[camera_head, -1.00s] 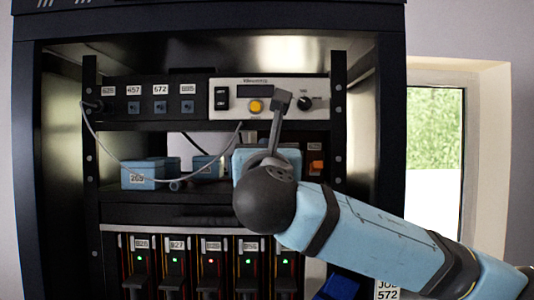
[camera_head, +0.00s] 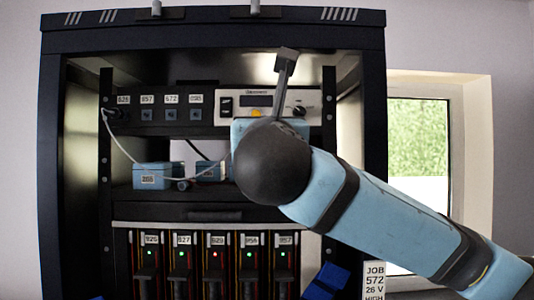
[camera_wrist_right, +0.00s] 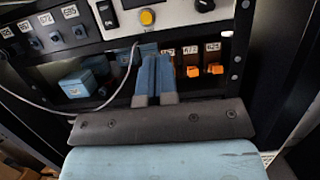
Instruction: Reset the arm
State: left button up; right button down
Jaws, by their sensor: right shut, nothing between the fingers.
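My right arm comes in from the right in the head view, its dark round joint in front of the rack's middle. In the right wrist view my right gripper (camera_wrist_right: 155,62) shows two blue-grey fingers side by side, shut with nothing between them. The fingers point into the rack, below the white instrument panel (camera_wrist_right: 170,18) with its yellow button (camera_wrist_right: 147,17). In the head view the fingers are hidden behind my arm. My left gripper is in neither view.
The black rack (camera_head: 212,40) holds the white panel (camera_head: 228,104), blue boxes (camera_head: 155,176) with a grey cable (camera_head: 115,140), and several lit modules (camera_head: 183,265) below. In the wrist view, orange switches (camera_wrist_right: 190,70) sit right of the fingers. A window (camera_head: 420,150) stands at the right.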

jog(key=shift+s+r, duration=0.3)
jog(key=shift+s, duration=0.2)
jog(key=shift+s+r, duration=0.3)
jog(key=shift+s, duration=0.2)
